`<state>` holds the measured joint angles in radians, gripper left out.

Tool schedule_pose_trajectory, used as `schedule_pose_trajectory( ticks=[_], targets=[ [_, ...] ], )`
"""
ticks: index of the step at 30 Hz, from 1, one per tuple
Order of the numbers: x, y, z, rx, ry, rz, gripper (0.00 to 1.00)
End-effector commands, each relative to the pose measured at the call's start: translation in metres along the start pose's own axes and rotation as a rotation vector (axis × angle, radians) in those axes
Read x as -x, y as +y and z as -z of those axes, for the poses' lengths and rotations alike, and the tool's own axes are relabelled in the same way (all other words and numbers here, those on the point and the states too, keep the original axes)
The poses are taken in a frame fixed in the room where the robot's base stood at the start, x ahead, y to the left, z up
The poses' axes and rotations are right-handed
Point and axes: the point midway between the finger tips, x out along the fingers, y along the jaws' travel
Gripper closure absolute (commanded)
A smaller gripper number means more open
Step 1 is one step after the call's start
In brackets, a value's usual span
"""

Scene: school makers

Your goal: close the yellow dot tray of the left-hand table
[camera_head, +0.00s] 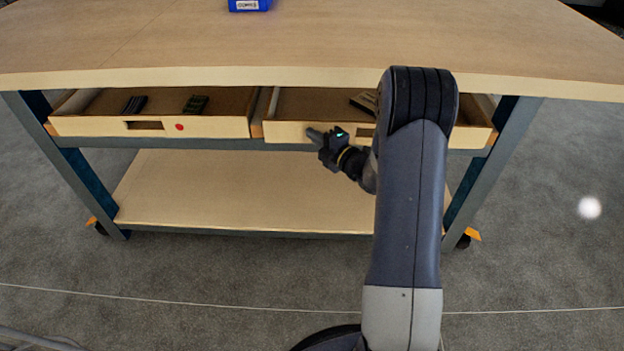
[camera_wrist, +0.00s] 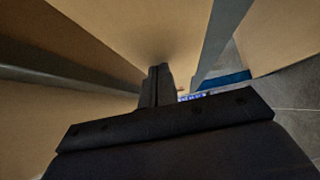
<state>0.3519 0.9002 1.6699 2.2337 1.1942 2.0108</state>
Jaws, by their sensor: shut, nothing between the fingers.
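The table has two wooden trays side by side under its top, both standing partly out so their insides show. The left tray (camera_head: 90,126) has a red dot (camera_head: 180,127) on its front. The right tray (camera_head: 285,132) shows no dot; my arm hides the right part of its front, including part of its handle slot. No yellow dot is in view. My gripper (camera_head: 314,134) is shut and empty, its tips at the right tray's front, left of the slot. In the wrist view my gripper (camera_wrist: 158,72) points at a wooden surface; I cannot tell whether it touches.
The wooden table top (camera_head: 300,45) overhangs the trays and carries a blue bin (camera_head: 249,5) at the back. A lower shelf (camera_head: 240,195) lies below. Blue-grey legs (camera_head: 500,150) stand at the sides. Grey floor in front is clear.

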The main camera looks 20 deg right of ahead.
Motion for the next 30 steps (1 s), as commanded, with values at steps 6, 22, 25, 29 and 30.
schedule_pose_trajectory(
  ticks=[6, 22, 25, 29, 30],
  targets=[
    [-0.009, 0.0, -0.009, 0.0, 0.001, 0.0, 1.0],
    [-0.012, 0.001, -0.013, 0.001, -0.006, -0.002, 1.0],
    [-0.011, 0.002, -0.013, 0.001, -0.006, -0.002, 1.0],
    [-0.005, 0.002, -0.01, 0.0, -0.002, -0.001, 1.0],
    [-0.002, 0.002, -0.009, -0.001, -0.001, 0.0, 1.0]
  ],
)
